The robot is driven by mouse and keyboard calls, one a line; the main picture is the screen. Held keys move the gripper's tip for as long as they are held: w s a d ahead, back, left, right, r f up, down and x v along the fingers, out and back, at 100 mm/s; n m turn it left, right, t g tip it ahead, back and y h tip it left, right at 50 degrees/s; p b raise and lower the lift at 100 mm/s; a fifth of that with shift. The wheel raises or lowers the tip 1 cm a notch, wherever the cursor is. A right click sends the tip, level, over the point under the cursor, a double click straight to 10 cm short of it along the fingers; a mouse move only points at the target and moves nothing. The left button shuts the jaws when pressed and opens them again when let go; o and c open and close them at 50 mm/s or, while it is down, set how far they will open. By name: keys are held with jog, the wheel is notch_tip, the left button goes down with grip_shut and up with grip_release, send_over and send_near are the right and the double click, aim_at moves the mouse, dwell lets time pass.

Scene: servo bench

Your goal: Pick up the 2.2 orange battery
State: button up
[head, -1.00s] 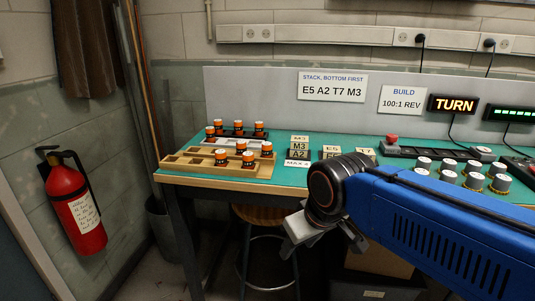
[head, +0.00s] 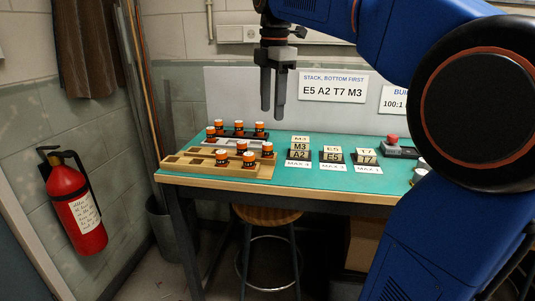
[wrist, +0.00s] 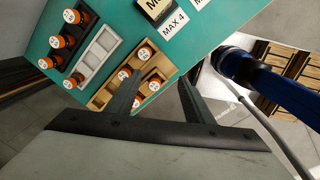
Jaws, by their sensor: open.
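Several orange batteries with white tops stand in trays at the left of the green bench. Some are in the wooden tray (head: 180,163), such as a front battery (head: 221,158) and a right battery (head: 267,149); others stand at the dark rear tray. My gripper (head: 272,112) is open and empty, pointing down above and behind the trays in the head view. In the wrist view its fingers (wrist: 159,82) overlap the wooden tray (wrist: 103,98) and partly hide its batteries.
A pale tray (wrist: 101,46) with empty slots lies between the dark and wooden trays. Lettered blocks (head: 300,147) stand on the bench right of the trays, with a red button (head: 392,138) farther right. A stool (head: 267,216) is below the bench, and a fire extinguisher (head: 76,208) hangs at left.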

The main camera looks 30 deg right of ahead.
jog(key=w+d+r+n, duration=0.1)
jog(key=w+r+n, duration=0.2)
jog(key=w, duration=0.1)
send_near(268, 144)
jog(key=shift+n+g, duration=0.3)
jog(key=shift+g, duration=0.1)
notch_tip(268, 144, down, 5)
jog(key=shift+f, duration=0.1)
jog(key=shift+w+f, duration=0.2)
jog(key=shift+f, duration=1.1)
jog(key=shift+w+f, duration=0.2)
jog(key=shift+f, duration=1.1)
grip_shut()
